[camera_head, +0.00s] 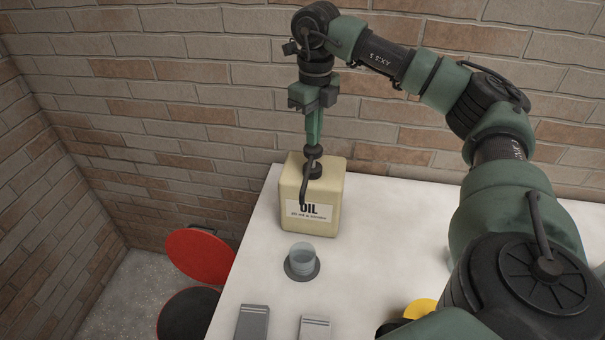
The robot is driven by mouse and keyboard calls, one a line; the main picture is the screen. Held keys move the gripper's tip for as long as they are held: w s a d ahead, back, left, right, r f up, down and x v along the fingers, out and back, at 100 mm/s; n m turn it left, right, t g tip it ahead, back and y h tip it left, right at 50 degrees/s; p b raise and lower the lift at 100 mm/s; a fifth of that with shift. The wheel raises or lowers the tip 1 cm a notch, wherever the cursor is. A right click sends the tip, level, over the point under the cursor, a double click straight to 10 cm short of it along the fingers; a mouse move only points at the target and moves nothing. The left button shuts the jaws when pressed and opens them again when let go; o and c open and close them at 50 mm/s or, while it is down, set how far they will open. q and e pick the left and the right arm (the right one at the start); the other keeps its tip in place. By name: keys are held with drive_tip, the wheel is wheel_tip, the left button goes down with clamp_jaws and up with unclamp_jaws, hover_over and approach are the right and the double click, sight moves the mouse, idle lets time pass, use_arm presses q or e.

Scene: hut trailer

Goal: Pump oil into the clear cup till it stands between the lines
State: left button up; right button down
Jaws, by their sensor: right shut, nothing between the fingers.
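A yellowish oil can (313,200) labelled OIL stands upright on the white table. A black pump with a curved spout (306,185) rises from its top, and the spout points toward the front. My right gripper (314,143) is shut and points down right over the pump head, its tips at or just above it; I cannot tell whether they touch. The clear cup (302,257) stands on a dark round base (289,271) in front of the can. Its lines and any oil level are too small to make out. My left gripper is not in view.
Two grey blocks (252,322) and (315,328) lie at the table's front edge. A yellow and black object (418,309) is partly hidden by my right arm. A red round seat (200,255) and a black one are left of the table. A brick wall stands behind.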

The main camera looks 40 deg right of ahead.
sight(313, 149)
drive_tip(key=shift+f+b, duration=1.3)
drive_tip(key=shift+f, duration=0.9)
drive_tip(key=shift+r, duration=0.25)
drive_tip(key=shift+r+p, duration=2.3)
drive_tip(key=shift+r, duration=0.4)
drive_tip(key=shift+f, duration=0.15)
